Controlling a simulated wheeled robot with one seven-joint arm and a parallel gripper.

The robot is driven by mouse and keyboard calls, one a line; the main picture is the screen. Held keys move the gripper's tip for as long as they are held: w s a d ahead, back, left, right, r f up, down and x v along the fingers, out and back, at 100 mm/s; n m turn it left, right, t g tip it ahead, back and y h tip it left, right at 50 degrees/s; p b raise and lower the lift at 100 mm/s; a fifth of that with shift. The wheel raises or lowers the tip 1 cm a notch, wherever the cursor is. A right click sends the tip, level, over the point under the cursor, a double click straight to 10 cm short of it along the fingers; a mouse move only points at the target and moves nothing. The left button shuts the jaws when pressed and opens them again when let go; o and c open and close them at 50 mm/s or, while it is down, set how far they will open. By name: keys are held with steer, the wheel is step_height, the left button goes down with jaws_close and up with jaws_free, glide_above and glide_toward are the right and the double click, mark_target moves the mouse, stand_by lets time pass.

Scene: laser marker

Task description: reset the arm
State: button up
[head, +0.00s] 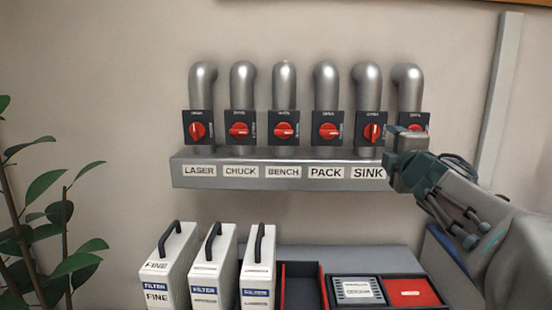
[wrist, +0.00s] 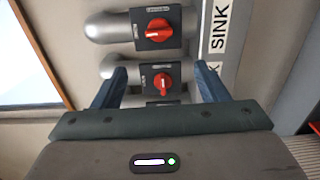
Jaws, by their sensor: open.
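My gripper (head: 404,143) is at the right in the head view, raised in front of the right end of the grey shelf (head: 180,174). It partly covers the rightmost switch and the shelf end. In the wrist view my gripper (wrist: 163,82) has its two blue fingers apart, with nothing held between them. A red switch knob (wrist: 162,82) shows beyond the gap, and another red knob (wrist: 158,30) lies above it. I see no contact with a knob.
Several grey pipes (head: 284,85) with red knobs stand above the labelled shelf. White filter boxes (head: 167,272) with black handles stand below, beside a compartmented tray (head: 302,266). A leafy plant (head: 62,212) is at the left. The wall above the pipes is clear.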

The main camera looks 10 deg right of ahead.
steer(key=s+a+f+m+g+y+p, duration=0.2)
steer(key=s+a+f+m+g+p, duration=0.4)
steer(key=s+a+p, duration=0.3)
steer(key=s+a+f+m+g+y+p, duration=0.2)
steer(key=s+a+f+m+g+p, duration=0.4)
steer(key=s+a, duration=0.5)
steer(key=a+m+g+p, duration=0.2)
steer(key=m+p, duration=0.1)
steer(key=shift+f+m+g+p, duration=0.25)
steer(key=shift+m+g+p, duration=0.05)
steer(key=shift+p, duration=0.1)
steer(key=shift+c, duration=0.4)
